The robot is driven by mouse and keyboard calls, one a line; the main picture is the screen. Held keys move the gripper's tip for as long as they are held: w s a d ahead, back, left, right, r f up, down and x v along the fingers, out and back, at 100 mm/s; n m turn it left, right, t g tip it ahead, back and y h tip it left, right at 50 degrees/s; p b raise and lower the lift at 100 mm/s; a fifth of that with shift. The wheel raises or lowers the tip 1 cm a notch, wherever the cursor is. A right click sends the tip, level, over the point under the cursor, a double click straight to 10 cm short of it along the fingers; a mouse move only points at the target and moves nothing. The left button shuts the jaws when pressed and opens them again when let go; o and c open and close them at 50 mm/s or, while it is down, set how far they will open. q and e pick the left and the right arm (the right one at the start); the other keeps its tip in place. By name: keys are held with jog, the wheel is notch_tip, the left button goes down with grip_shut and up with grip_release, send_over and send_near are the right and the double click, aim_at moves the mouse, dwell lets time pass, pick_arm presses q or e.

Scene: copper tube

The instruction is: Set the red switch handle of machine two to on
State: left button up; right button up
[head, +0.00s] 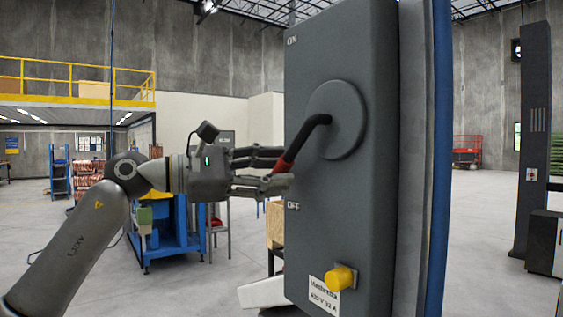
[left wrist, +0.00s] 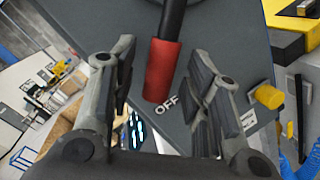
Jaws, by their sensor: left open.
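The switch handle has a black bent shaft and a red grip (head: 283,163), and comes from a round grey hub (head: 337,119) on the grey switch box (head: 345,215). It points down and left, towards the OFF mark (head: 293,206); the ON mark (head: 291,40) is near the top. My left gripper (head: 283,168) is open at the grip. In the left wrist view the red grip (left wrist: 162,70) lies between the spread fingers (left wrist: 160,85), with gaps on both sides. Contact cannot be told. My right gripper is not in view.
A yellow knob (head: 341,278) sticks out low on the box, beside a white label (head: 323,296). A blue cart (head: 172,235) stands behind my left arm. Open floor (head: 460,235) lies to the right.

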pick_arm(q)
jog(key=shift+x, duration=1)
jog(key=shift+s, duration=0.1)
grip_shut()
